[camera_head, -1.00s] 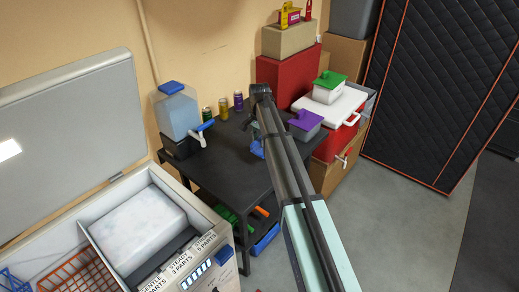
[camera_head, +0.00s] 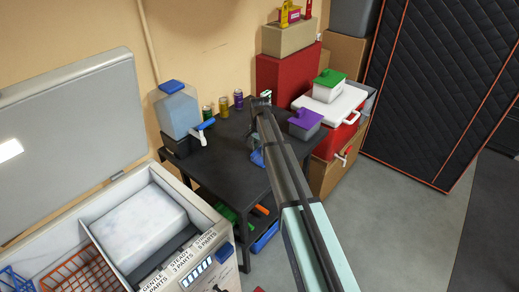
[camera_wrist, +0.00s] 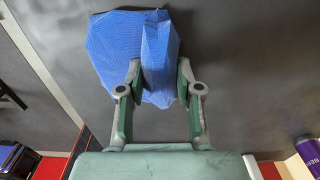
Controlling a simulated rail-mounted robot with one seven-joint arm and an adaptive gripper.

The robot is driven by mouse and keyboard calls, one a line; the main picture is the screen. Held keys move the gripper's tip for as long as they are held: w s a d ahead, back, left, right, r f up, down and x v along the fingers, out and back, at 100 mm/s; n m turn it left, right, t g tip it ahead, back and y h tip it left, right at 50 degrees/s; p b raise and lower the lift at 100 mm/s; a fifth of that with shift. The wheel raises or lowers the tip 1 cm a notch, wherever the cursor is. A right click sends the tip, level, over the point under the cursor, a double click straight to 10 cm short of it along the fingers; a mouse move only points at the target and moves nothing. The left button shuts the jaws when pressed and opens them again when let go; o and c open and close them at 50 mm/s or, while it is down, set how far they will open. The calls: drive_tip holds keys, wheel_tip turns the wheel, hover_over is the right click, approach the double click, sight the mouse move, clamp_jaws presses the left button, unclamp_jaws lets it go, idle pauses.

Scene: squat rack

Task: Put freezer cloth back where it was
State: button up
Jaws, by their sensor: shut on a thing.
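The freezer cloth (camera_wrist: 112,48) is blue and creased in the wrist view. My gripper (camera_wrist: 158,76) is shut on its lower part, with a fold of cloth between the fingertips. The cloth spreads up and to the left over a dark grey surface; I cannot tell whether it touches it. In the head view a small blue part of the cloth (camera_head: 257,158) shows beside my arm, over the black table (camera_head: 218,170). My arm hides most of the gripper there. The open chest freezer (camera_head: 100,205) stands at the lower left, with a large white block inside.
A blue water jug (camera_head: 178,112) and several cans (camera_head: 223,107) stand along the table's back. A purple-lidded tub (camera_head: 304,125) is right of my arm, near a red cooler (camera_head: 345,135). An orange wire basket (camera_head: 78,275) sits in the freezer. The table's front left is clear.

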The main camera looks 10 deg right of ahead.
sight(259, 148)
drive_tip(key=o, duration=1)
wheel_tip(259, 148, up, 12)
drive_tip(key=shift+r+b, duration=0.15)
drive_tip(key=shift+b, duration=0.95)
